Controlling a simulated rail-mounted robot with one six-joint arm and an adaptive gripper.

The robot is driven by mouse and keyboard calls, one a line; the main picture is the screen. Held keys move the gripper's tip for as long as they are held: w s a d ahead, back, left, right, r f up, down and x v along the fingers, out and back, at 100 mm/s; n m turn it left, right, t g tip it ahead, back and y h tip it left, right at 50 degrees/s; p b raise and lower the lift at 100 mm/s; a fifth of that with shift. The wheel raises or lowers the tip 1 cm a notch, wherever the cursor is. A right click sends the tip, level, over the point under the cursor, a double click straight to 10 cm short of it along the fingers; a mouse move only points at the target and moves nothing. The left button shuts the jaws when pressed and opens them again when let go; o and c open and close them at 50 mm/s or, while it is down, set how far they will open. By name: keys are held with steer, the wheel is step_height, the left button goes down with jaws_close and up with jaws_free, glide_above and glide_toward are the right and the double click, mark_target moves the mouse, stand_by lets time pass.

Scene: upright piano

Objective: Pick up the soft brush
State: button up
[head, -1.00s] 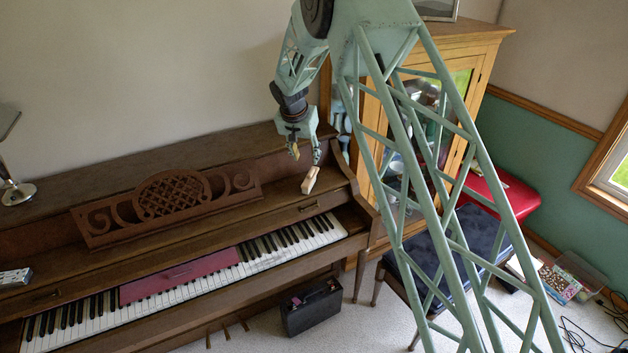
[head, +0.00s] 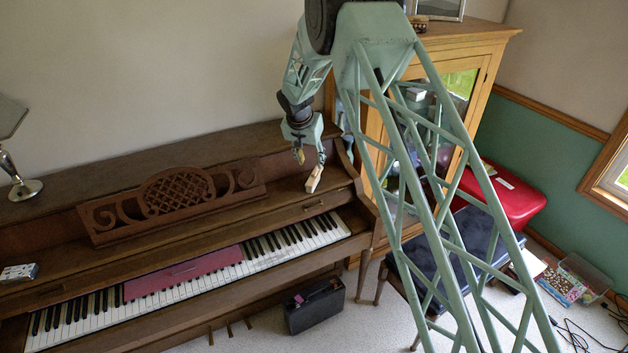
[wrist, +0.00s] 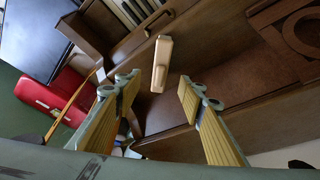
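The soft brush (head: 314,179) appears as a small pale wooden block-like piece on the piano's wooden ledge, right of the carved music stand. It also shows in the wrist view (wrist: 161,63), ahead of the fingertips and roughly between them. Its bristles cannot be made out. My gripper (head: 310,158) is just above the brush in the head view. In the wrist view my gripper (wrist: 157,92) is open, its two ridged, yellow-padded fingers wide apart with nothing between them.
The carved music stand (head: 165,195) rises left of the brush. The keys (head: 270,247) and a pink-red strip (head: 185,275) lie in front and below. A wooden glass-door cabinet (head: 470,65) stands close on the right. A lamp (head: 22,185) stands at the far left.

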mark_target(313, 174)
steer(key=shift+x, duration=2.9)
steer(key=shift+f, duration=0.1)
steer(key=shift+p+x, duration=0.5)
steer(key=shift+x, duration=2)
steer(key=c, duration=1)
